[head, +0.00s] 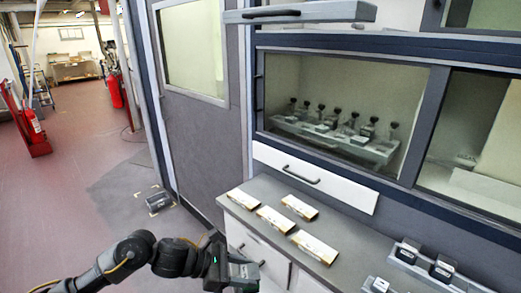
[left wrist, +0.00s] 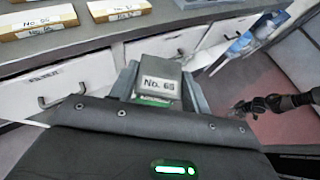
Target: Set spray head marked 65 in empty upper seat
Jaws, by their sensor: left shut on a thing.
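My left gripper (head: 240,272) is low in front of the counter, at the bottom of the head view. It is shut on a grey block, the spray head (left wrist: 158,82), whose white label appears to read No. 65. The spray head sits between the gripper's fingers in the left wrist view. Behind the window of the tunnel stands a pale rack (head: 345,147) with several dark-topped pieces on it. I cannot tell at this size which seat of the rack is empty.
The grey counter (head: 258,188) carries several cream boxes (head: 272,219) with labels. Dark-topped blocks (head: 443,268) stand at its right end. A white panel with a handle (head: 315,185) sits below the window. A grey panel (head: 300,12) juts out above.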

